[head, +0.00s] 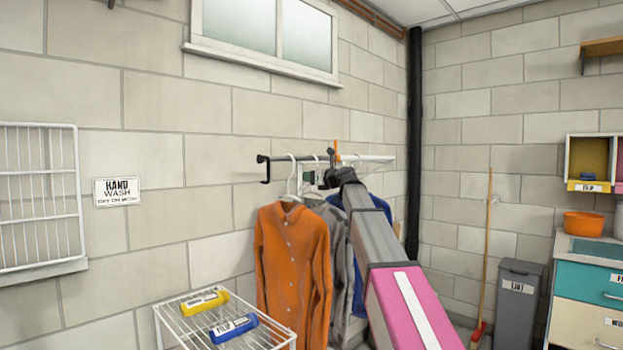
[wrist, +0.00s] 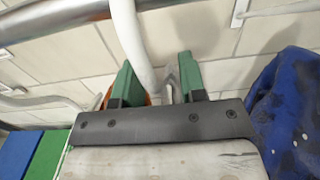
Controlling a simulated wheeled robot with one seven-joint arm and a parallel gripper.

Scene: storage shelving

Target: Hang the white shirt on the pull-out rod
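The rod (head: 372,158) sticks out along the wall, with a dark left part and a pale right part. An orange shirt (head: 288,250), a grey shirt (head: 343,262) and a blue shirt (head: 360,200) hang below it. I see no clearly white shirt. My gripper (head: 318,180) is at the rod, partly hidden by my arm. In the wrist view, my gripper's green fingers (wrist: 156,80) stand apart. A white hanger hook (wrist: 126,30) runs down between them, near the left finger, with a gap to the right. The blue fabric (wrist: 288,110) is right of the gripper.
A white wire rack (head: 172,312) with a yellow and a blue roll stands at the lower left. A wall rack (head: 40,205) is at the far left. A grey bin (head: 518,300) and a drawer cabinet (head: 590,300) are at the right.

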